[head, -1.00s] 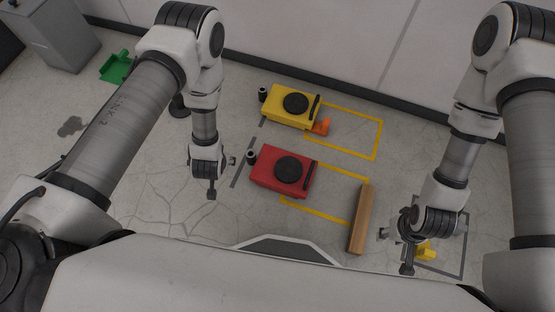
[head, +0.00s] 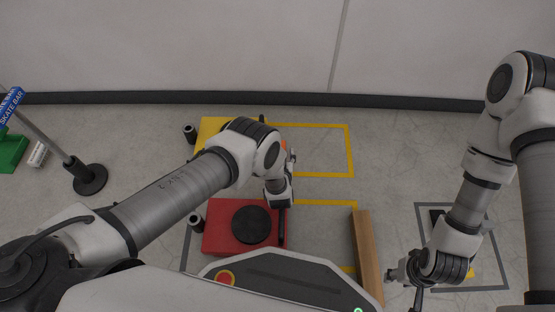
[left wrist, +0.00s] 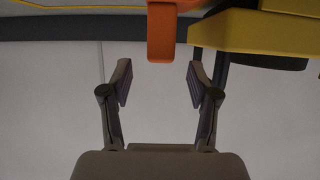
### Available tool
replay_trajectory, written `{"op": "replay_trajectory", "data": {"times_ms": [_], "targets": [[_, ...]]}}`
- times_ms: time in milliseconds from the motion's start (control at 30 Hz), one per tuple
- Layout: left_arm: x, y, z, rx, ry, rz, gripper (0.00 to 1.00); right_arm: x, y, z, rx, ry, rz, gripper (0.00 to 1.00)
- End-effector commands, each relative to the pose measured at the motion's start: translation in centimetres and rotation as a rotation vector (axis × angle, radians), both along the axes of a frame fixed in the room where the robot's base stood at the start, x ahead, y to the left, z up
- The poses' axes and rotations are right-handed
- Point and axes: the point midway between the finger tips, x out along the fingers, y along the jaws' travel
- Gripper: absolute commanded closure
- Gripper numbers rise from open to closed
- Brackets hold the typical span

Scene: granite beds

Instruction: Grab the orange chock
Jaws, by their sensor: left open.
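The orange chock (head: 283,145) shows as a small patch beside the yellow machine, mostly hidden behind my left arm in the head view. In the left wrist view the orange chock (left wrist: 161,35) is at the top centre, beyond the fingertips and in line with the gap. My left gripper (left wrist: 159,84) is open and empty, its two fingers spread. In the head view my left gripper (head: 290,160) is small and partly covered by its wrist, close to the chock. My right gripper (head: 394,275) is far to the right, low beside the wooden beam; its jaw opening is unclear.
The yellow machine (head: 212,130) and the red machine (head: 220,238) stand on the floor near my left arm. A wooden beam (head: 366,255) lies right of the red machine. A post base (head: 88,178) stands left.

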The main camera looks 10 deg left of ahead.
Motion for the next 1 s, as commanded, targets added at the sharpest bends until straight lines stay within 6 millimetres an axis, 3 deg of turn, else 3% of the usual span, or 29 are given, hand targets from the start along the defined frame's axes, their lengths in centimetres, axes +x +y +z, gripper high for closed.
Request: {"op": "replay_trajectory", "data": {"times_ms": [33, 233, 433, 700, 733, 800, 900, 1000], "targets": [[0.8, 0.2, -1.2, 0.000, -0.003, 0.001, 0.40, 0.0, 0.0, -1.3, 0.000, 0.000, 0.000, 0.60], [3.0, 0.6, -1.7, 0.000, -0.001, -0.001, 0.40, 0.1, 0.0, -2.5, 0.000, -0.003, -0.004, 0.60], [6.1, 1.3, -3.3, 0.000, -0.002, 0.000, 0.40, 0.2, -0.1, -5.0, -0.001, -0.006, -0.009, 0.60], [6.8, 1.4, -3.0, 0.000, 0.001, -0.001, 0.40, 0.3, -0.1, -4.9, -0.001, -0.008, -0.010, 0.60], [6.8, 1.4, -3.0, 0.000, 0.001, -0.001, 0.47, 0.3, -0.1, -4.9, -0.001, -0.008, -0.010, 0.60], [6.8, 1.4, -3.0, 0.000, 0.001, -0.001, 0.71, 0.3, -0.1, -4.9, -0.001, -0.008, -0.010, 0.60], [6.8, 1.4, -3.0, 0.000, 0.001, -0.001, 1.00, 0.3, -0.1, -4.9, -0.001, -0.007, -0.010, 0.60], [6.9, 1.4, -2.9, 0.001, -0.001, -0.001, 1.00, 0.3, -0.1, -4.9, -0.001, -0.007, -0.010, 0.60]]}}
